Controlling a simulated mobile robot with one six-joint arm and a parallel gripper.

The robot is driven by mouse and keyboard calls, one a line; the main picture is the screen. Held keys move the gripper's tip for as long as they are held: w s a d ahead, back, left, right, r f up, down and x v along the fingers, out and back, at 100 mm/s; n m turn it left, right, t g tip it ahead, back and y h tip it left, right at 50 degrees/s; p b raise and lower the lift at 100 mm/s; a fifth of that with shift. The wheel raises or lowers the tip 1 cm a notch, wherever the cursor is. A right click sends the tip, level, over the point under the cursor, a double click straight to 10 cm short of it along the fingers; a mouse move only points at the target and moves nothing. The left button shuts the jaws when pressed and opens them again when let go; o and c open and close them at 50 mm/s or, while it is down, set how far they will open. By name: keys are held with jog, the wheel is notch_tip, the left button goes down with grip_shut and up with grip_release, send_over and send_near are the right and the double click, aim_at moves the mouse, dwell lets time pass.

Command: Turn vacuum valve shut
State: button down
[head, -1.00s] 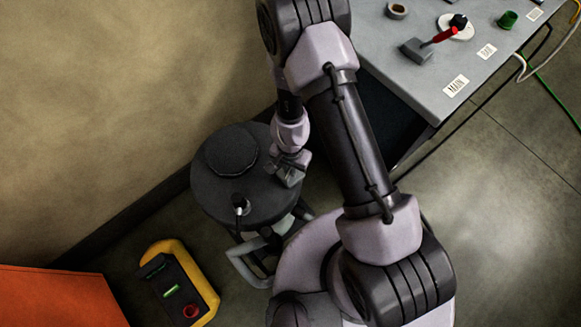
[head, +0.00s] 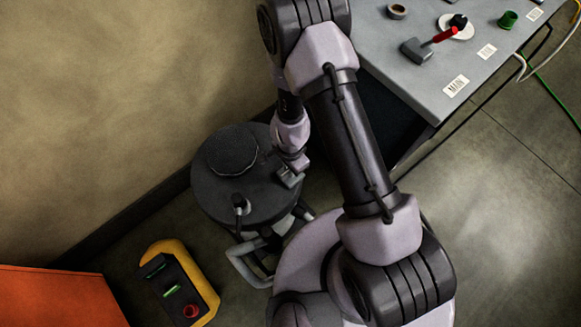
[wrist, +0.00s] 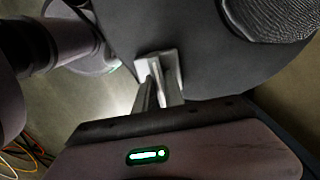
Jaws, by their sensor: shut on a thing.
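A round black drum (head: 212,198) with a raised lid disc stands on the floor left of my arm. A small light-grey handle at its right edge, which I take to be the vacuum valve (wrist: 171,62), shows in the wrist view against the drum's dark top. My gripper (head: 291,176) is at that edge. In the wrist view my gripper (wrist: 160,84) has its narrow fingers close together on the grey handle. The fingers and wrist hide part of the valve, so its exact angle is hard to tell.
A black fitting (head: 240,204) stands up on the drum's front. A yellow-and-black unit (head: 180,285) lies on the floor at lower left, beside an orange surface (head: 55,298). Open floor lies right.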

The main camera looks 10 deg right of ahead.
jog(key=c, duration=1.4)
grip_release()
jog(key=shift+c, duration=0.2)
jog(key=shift+r, duration=0.1)
notch_tip(320, 180, up, 17)
jog(key=p, duration=1.7)
